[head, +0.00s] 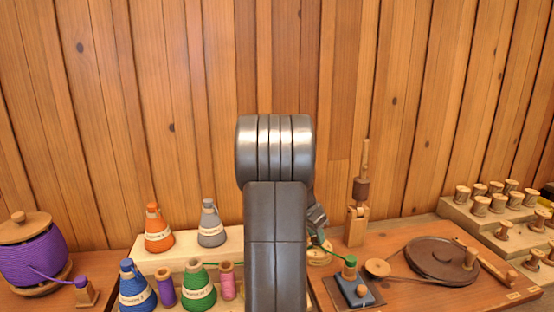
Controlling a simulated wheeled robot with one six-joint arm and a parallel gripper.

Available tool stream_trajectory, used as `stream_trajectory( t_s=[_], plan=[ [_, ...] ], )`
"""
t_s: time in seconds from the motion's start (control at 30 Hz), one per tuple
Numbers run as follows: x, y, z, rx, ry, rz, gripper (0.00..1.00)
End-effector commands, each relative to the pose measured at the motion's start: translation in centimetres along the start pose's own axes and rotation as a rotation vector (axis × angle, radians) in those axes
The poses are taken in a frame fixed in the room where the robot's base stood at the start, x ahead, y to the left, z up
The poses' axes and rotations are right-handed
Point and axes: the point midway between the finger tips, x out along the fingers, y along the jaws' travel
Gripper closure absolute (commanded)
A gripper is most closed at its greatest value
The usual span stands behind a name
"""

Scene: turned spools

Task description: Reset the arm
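My dark grey arm stands upright in the middle of the head view, its rounded joint at the top and a link running down to the bottom edge. A small dark part of my gripper (317,216) shows just right of that link; the rest is hidden behind it. I cannot see the fingertips, nor whether they are open or hold anything. Just below it, a round wooden piece (320,258) stands partly hidden behind the arm, and a green thread runs from there to a small green spool (349,267) on a blue block.
Thread cones, orange (159,236), grey (211,230), blue (134,290) and green (198,291), stand left of the arm. A large purple spool (35,255) is far left. A dark turntable (440,262) lies right, with stepped racks of wooden spools (480,206) beyond. A plank wall closes the back.

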Motion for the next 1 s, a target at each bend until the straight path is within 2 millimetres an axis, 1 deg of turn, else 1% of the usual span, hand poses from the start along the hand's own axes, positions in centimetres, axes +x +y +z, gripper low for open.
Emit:
stream_trajectory(
  t_s=[0.03, 0.3, 0.5, 0.8, 1.0],
  plan=[
    [-0.4, 0.16, -0.15, -0.035, -0.002, -0.013, 0.69],
    [-0.52, 0.42, -0.24, -0.225, -0.002, -0.091, 0.69],
    [-0.45, 0.52, -0.25, -0.331, -0.003, -0.135, 0.69],
    [-0.34, 0.63, -0.26, -0.453, -0.002, -0.187, 0.69],
    [-0.13, 0.63, -0.22, -0.495, -0.001, -0.205, 0.69]
  ],
)
